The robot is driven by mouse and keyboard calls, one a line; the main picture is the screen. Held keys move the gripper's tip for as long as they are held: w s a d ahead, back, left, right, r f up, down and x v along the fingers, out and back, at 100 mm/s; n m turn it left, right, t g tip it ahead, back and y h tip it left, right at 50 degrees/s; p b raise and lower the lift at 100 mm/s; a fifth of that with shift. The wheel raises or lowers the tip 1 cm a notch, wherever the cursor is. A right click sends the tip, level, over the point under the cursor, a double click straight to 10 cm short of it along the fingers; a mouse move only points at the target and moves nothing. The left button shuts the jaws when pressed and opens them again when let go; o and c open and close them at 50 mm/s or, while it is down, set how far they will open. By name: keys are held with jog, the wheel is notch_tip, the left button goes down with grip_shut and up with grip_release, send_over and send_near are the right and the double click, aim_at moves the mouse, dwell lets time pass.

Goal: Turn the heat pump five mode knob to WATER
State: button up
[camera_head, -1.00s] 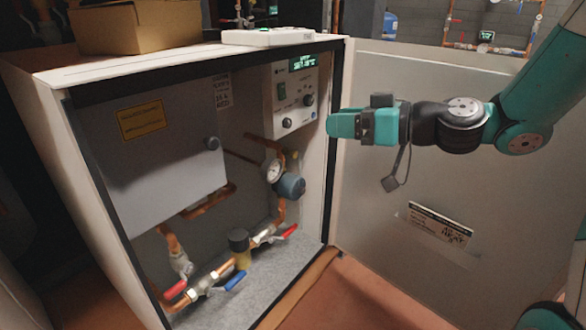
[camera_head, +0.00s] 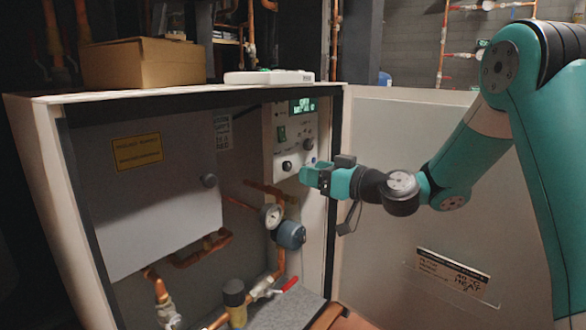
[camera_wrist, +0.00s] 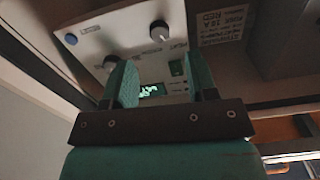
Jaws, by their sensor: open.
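The heat pump's control panel (camera_head: 296,135) is the narrow pale plate inside the open cabinet. It has a green-lit display (camera_head: 303,105), a green switch (camera_head: 282,132), a dark upper-right knob (camera_head: 308,144) and a lower-left knob (camera_head: 287,166). I cannot read which is the mode knob or its setting. My gripper (camera_head: 308,174) is open and empty just right of the lower-left knob, near the panel. The wrist view shows the panel upside down: the lower-left knob (camera_wrist: 159,31) lies beyond the open fingers (camera_wrist: 160,78), the other knob (camera_wrist: 110,62) beside the left finger.
The open cabinet door (camera_head: 400,150) stands to the right behind my arm. A gauge (camera_head: 270,216), a blue-grey round part (camera_head: 291,235) and copper pipes sit below the panel. A grey box (camera_head: 150,200) fills the left. A cardboard box (camera_head: 146,62) stands on top.

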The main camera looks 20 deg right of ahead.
aim_at(289, 167)
jog(key=x, duration=0.6)
jog(key=shift+b, duration=0.3)
jog(key=c, duration=0.9)
jog(key=shift+c, duration=0.2)
jog(key=shift+m+p, duration=0.3)
jog(key=m+p, duration=0.3)
jog(key=m, duration=0.2)
jog(key=shift+r+m+p, duration=0.15)
jog(key=shift+m+p, duration=0.15)
jog(key=shift+p, duration=0.05)
jog(key=m+p, duration=0.2)
jog(key=m, duration=0.1)
jog(key=shift+m+p, duration=1.05)
jog(key=shift+m, duration=0.25)
jog(key=shift+a+f, duration=0.1)
jog(key=shift+f, duration=0.15)
